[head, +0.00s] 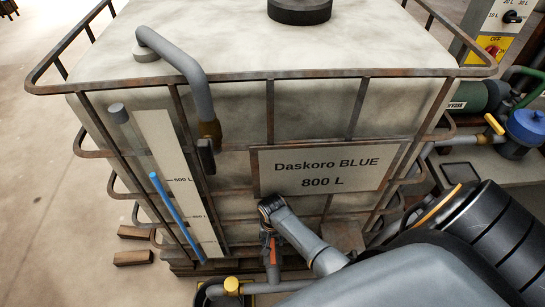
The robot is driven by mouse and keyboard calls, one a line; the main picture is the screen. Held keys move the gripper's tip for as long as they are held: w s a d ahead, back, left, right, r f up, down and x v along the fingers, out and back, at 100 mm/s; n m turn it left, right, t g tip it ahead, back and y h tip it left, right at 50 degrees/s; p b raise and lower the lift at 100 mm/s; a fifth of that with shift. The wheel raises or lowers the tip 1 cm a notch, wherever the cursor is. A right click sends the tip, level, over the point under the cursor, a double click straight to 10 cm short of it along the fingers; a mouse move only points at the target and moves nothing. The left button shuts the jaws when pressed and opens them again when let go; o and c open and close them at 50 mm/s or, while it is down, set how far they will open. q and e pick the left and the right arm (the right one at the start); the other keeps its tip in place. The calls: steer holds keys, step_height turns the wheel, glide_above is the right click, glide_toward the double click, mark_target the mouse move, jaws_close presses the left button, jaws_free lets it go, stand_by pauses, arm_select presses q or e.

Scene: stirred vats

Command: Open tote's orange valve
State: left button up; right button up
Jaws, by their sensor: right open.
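The tote (420,95) is a large pale tank in a rusty cage, labelled Daskoro BLUE 800 L. A small orange-red valve handle (271,245) shows low on its front, below the label and above a grey outlet pipe. My right gripper (268,212) is at the end of a grey arm link that comes in from the lower right. It is open, dark and small in view, just above the orange handle. I cannot tell whether it touches the handle; its fingertips are not clear. My left gripper is not in view.
A grey pipe with a black lever (206,156) hangs down the tote's front. A blue rod (178,215) stands by the level scale. A yellow-capped fitting (232,286) sits on a pipe at the bottom. A control box (492,47) and blue-lidded vessel (527,126) stand at right.

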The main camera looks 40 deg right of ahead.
steer(key=shift+r, duration=2.05)
